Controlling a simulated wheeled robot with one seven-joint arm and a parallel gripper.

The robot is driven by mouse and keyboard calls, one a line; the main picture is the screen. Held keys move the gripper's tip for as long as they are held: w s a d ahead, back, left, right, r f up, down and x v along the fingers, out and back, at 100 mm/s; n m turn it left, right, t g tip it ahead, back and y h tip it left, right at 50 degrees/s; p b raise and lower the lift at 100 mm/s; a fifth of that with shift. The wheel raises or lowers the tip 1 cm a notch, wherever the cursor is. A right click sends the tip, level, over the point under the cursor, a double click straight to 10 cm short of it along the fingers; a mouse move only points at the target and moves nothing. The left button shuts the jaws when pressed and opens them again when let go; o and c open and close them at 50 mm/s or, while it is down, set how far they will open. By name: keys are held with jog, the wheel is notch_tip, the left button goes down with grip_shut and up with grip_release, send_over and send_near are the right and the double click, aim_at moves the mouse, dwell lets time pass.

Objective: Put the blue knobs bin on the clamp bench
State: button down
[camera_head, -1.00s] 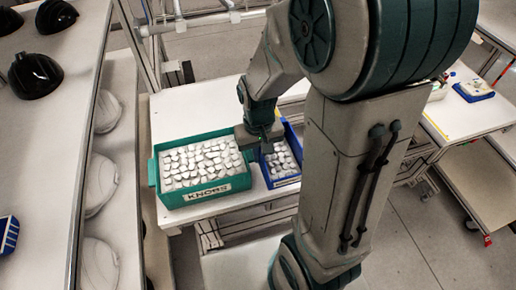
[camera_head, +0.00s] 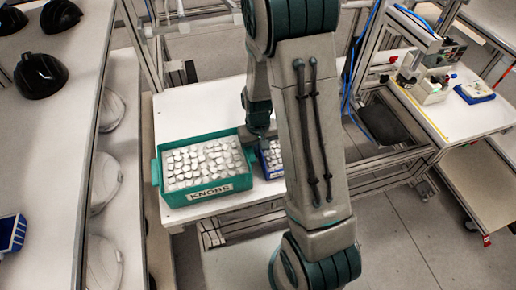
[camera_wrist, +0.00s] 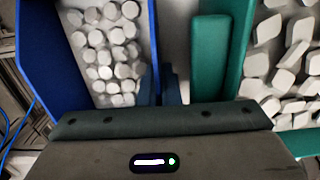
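The blue knobs bin (camera_head: 266,170) holds white knobs and is at the right of a teal bin on a white table, mostly behind my arm in the head view. In the wrist view the blue bin (camera_wrist: 55,60) fills the left side. My gripper (camera_wrist: 160,88) is at its side wall nearest the teal bin. The fingers are close together, one on each side of that wall, and look shut on it. I cannot tell whether the bin's base touches the table. The clamp bench may be the white bench (camera_head: 455,118) at the right, with fixtures on it.
The teal bin (camera_head: 162,195) labelled KNOBS stands close beside the blue bin; its handle (camera_wrist: 208,60) is near my fingers. A shelf (camera_head: 75,130) with helmet shells runs along the left. A blue-based device (camera_head: 475,92) sits on the right bench, whose front is clear.

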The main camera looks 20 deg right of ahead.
jog(key=shift+f, duration=0.2)
jog(key=shift+f, duration=0.15)
jog(key=c, duration=1.9)
grip_release()
jog(key=shift+s, duration=0.1)
jog(key=r, duration=1.2)
jog(key=shift+w+b, duration=0.3)
jog(key=shift+w, duration=0.05)
jog(key=s+r+t, duration=0.1)
jog(key=s+r, duration=0.3)
jog(key=s, duration=0.1)
jog(key=s+r+t, duration=0.1)
jog(key=s+r, duration=0.3)
jog(key=s, duration=0.1)
jog(key=s+r+t, duration=0.2)
jog(key=s+r, duration=0.2)
jog(key=s, duration=0.1)
